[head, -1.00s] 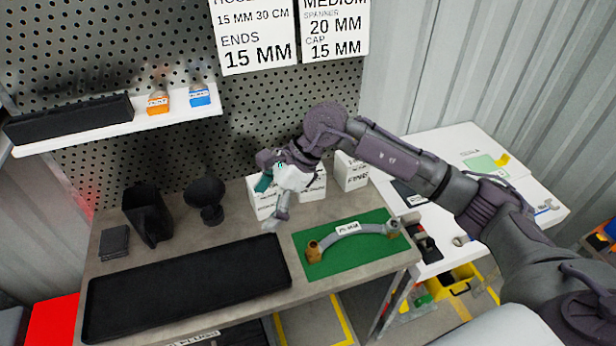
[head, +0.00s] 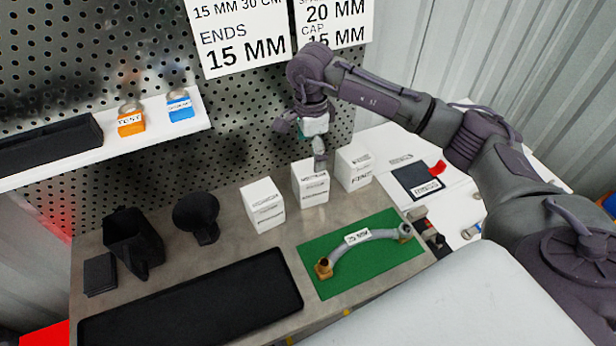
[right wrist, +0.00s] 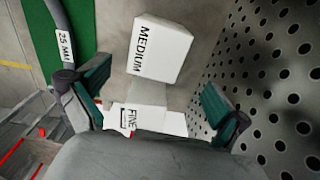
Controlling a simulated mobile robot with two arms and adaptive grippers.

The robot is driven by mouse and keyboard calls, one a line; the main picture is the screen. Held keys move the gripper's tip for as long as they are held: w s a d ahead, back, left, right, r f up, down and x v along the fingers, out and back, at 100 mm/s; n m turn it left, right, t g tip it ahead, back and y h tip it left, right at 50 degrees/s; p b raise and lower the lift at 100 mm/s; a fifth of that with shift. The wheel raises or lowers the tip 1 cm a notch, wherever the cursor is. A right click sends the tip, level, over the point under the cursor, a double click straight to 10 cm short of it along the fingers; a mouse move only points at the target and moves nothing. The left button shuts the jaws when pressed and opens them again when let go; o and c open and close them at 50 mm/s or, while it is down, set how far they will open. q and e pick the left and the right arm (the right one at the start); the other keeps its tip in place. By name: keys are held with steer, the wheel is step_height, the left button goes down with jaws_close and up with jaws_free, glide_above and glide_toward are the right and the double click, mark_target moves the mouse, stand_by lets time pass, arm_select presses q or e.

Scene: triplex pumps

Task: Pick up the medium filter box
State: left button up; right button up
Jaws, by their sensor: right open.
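The medium filter box (right wrist: 160,48) is a white cube marked MEDIUM in the right wrist view. It appears to be the middle of three white boxes in the head view (head: 311,185), where its print is too small to read surely. The box marked FINE (right wrist: 145,119) is beside it and is the right one in the head view (head: 354,169). My right gripper (head: 304,141) is above and by the middle box, pointing down. In the wrist view its fingers (right wrist: 155,85) are spread wide with nothing held. My left gripper is out of view.
A third white box (head: 263,206) stands to the left. A green mat (head: 340,283) with a grey hose (head: 365,237) and a black tray (head: 190,305) lie in front. Black holders (head: 133,243) stand at left. The perforated wall (head: 240,140) rises close behind.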

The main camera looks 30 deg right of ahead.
mark_target(310, 171)
step_height(310, 171, down, 4)
steer(key=shift+f+p, duration=0.1)
steer(key=shift+p, duration=0.3)
steer(key=shift+f, duration=0.2)
steer(key=f, duration=0.1)
steer(key=p, duration=0.1)
steer(key=f+p, duration=0.1)
steer(key=shift+s+a+f, duration=0.25)
steer(key=shift+s+f, duration=0.1)
step_height(310, 171, down, 2)
steer(key=shift+w+f+p, duration=0.1)
steer(key=shift+p, duration=0.25)
steer(key=shift+f, duration=0.15)
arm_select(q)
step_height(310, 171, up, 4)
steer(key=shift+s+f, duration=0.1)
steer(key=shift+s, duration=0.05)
arm_select(e)
steer(key=c, duration=1.3)
steer(key=shift+w, duration=0.1)
steer(key=shift+c, duration=0.2)
